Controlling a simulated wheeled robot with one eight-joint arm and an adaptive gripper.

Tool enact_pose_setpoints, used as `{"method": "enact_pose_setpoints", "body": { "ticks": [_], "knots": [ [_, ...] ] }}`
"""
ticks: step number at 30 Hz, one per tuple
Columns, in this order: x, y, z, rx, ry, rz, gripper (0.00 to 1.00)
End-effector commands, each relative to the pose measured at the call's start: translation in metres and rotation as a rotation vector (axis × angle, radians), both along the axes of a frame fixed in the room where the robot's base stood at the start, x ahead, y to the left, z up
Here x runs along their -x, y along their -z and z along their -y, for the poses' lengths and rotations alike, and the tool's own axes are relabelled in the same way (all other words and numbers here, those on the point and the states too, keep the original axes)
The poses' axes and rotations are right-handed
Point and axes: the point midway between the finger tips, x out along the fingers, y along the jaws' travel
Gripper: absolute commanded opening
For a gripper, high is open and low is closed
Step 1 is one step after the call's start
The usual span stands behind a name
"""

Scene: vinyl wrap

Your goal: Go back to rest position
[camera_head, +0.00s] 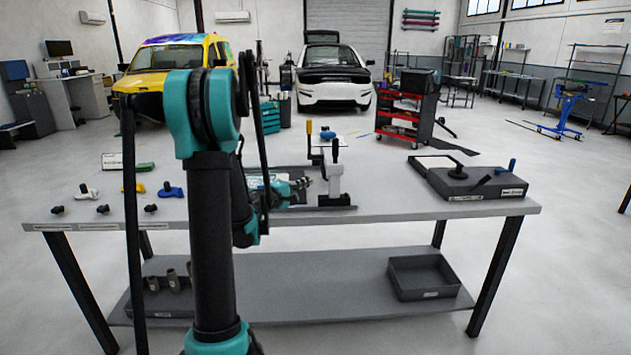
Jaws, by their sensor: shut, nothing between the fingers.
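My gripper (307,183) is small and dark in the head view, at the end of my teal and black arm. It is low over the middle of the workbench (390,212), just left of an upright grey clamp-like fixture (335,182). It is shut and holds nothing that I can see. My own upper arm and elbow stand tall in front of the bench and hide part of its left half. Whether my gripper touches the fixture, I cannot tell.
White (88,191), yellow and blue (170,190) handled tools lie at the bench's left, with several dark knobs in front. A dark grey box-like fixture (468,180) sits at the right. An open tray (424,278) is on the lower shelf. A red cart (402,115) stands behind.

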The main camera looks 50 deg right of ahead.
Motion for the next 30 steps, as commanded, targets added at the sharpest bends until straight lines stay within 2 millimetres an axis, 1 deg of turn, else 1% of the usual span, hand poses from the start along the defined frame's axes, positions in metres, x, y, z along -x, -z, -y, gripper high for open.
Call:
{"method": "enact_pose_setpoints", "body": {
  "ticks": [1, 3, 6, 9, 13, 22, 25, 26, 28, 29, 30],
  "knots": [
    [-0.003, 0.000, -0.012, 0.000, -0.004, 0.000, 0.00],
    [-0.004, 0.000, -0.027, 0.000, -0.006, 0.000, 0.00],
    [-0.005, 0.000, -0.045, 0.000, -0.006, 0.000, 0.00],
    [-0.007, 0.000, -0.058, 0.000, -0.006, 0.000, 0.00],
    [-0.007, 0.000, -0.067, 0.000, -0.003, 0.000, 0.00],
    [-0.007, 0.000, -0.071, -0.001, -0.004, 0.001, 0.00],
    [-0.010, 0.002, -0.079, -0.024, -0.014, 0.021, 0.00],
    [-0.012, 0.004, -0.084, -0.041, -0.021, 0.033, 0.00],
    [-0.019, 0.010, -0.102, -0.097, -0.042, 0.078, 0.00],
    [-0.022, 0.015, -0.113, -0.131, -0.055, 0.101, 0.00],
    [-0.028, 0.021, -0.130, -0.182, -0.074, 0.135, 0.00]
  ]
}}
